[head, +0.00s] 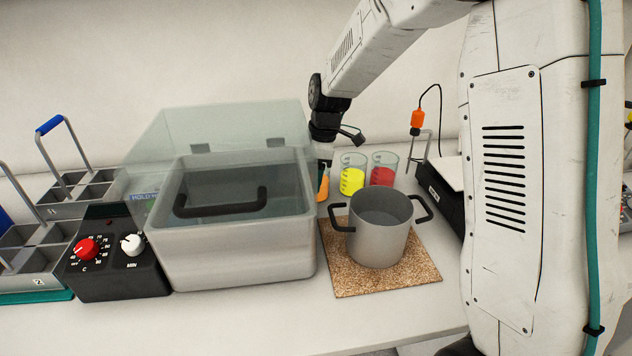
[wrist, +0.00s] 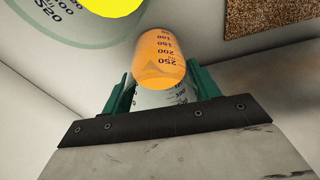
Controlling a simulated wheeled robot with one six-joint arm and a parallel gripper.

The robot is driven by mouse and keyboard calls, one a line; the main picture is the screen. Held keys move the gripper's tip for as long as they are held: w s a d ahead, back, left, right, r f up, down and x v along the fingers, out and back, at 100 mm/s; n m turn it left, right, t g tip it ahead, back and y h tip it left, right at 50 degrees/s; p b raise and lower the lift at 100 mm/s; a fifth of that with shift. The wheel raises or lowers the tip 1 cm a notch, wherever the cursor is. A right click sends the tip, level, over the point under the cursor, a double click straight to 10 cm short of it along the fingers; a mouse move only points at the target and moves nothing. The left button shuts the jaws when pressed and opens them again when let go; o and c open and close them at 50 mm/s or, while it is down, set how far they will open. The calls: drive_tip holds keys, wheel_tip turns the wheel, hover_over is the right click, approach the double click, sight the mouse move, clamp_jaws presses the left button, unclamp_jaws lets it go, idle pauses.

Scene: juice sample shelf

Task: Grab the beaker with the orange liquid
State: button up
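The beaker with the orange liquid (wrist: 160,58) is between the two green fingers of my gripper (wrist: 160,82) in the wrist view. The fingers lie against its glass on both sides, with no clear gap. In the head view only a strip of the orange beaker (head: 323,187) shows, to the right of the water bath. My gripper's tips are hidden there behind the bath's clear lid. Whether the beaker rests on the bench cannot be made out.
A yellow beaker (head: 352,180) and a red beaker (head: 382,174) stand close on the right. In front are a steel pot (head: 378,238) on a cork mat (head: 350,285) and the water bath (head: 235,252). A black device (head: 440,196) stands further right.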

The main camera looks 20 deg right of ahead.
drive_tip(key=c, duration=0.4)
drive_tip(key=shift+r, duration=0.15)
